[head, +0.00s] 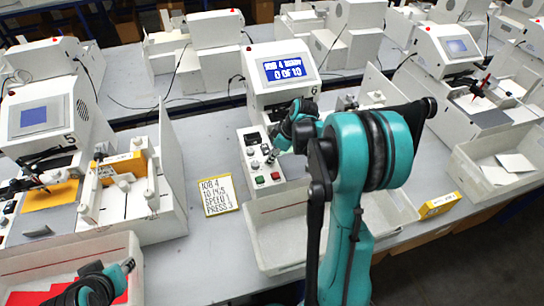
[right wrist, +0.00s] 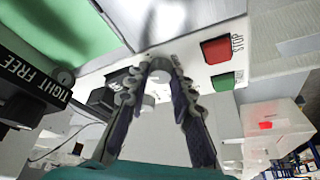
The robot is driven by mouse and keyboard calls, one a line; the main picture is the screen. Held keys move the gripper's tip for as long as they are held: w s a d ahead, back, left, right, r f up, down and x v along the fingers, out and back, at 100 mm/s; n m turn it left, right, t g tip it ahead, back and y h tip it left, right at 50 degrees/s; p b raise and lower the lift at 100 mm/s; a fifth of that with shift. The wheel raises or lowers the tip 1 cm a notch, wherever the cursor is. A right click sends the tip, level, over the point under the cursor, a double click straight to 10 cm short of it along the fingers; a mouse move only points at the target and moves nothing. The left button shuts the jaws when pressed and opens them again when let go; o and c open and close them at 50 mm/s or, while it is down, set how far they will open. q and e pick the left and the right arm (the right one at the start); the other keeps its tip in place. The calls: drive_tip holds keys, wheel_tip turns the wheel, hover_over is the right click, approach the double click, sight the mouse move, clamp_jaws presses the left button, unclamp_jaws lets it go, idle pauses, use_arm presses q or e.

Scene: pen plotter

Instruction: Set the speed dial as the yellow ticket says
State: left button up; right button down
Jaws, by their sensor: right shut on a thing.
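The yellow ticket (head: 215,196) lies on the table left of the control panel; it reads JOB 4, 10 PCS, SPEED 1, PRESS 3. The panel (head: 247,160) has small black displays, knobs, a red button and a green button. My right gripper (head: 271,157) reaches down over the panel. In the right wrist view its fingers close around a round grey dial knob (right wrist: 160,73). The knob's label and pointer cannot be read. Another pale knob (right wrist: 148,102) shows beside it. My left gripper (head: 128,266) is at the lower left, away from the panel; its jaws are unclear.
The plotter screen (head: 284,70) reads JOB 4 READY, 0 OF 10. The red STOP button (right wrist: 216,50) and green button (right wrist: 222,82) are close to my right fingers. A white tray (head: 272,262) stands in front. Another machine (head: 45,105) stands at left.

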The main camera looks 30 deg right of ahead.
drive_tip(key=c, duration=1.6)
unclamp_jaws()
drive_tip(key=shift+r, duration=0.1)
drive_tip(key=v, duration=1.1)
drive_tip(key=shift+s+d+r, duration=0.1)
drive_tip(key=shift+s+r, duration=0.05)
drive_tip(key=shift+r, duration=0.25)
drive_tip(key=s+a+f+m+t+h+b, duration=0.1)
drive_tip(key=s+a+f+m+b, duration=0.1)
drive_tip(key=s+a, duration=0.3)
drive_tip(key=s+a+f+m+t+h+b, duration=0.1)
drive_tip(key=s+a+f+m+b, duration=0.2)
drive_tip(key=s+a, duration=0.2)
drive_tip(key=s+a+f+m+t+b, duration=0.1)
drive_tip(key=s+a+f+m+b, duration=0.1)
drive_tip(key=s+a, duration=0.3)
drive_tip(key=shift+s+a+f+m+t+h, duration=0.15)
drive_tip(key=shift+a+f, duration=0.1)
drive_tip(key=shift+a, duration=0.35)
drive_tip(key=shift+s+a+f+m+t+h, duration=0.1)
drive_tip(key=shift+a+f, duration=0.15)
drive_tip(key=shift+a, duration=0.35)
drive_tip(key=shift+a+f+m+t+h, duration=0.1)
drive_tip(key=shift+a+f+h, duration=0.1)
drive_tip(key=shift+a, duration=0.4)
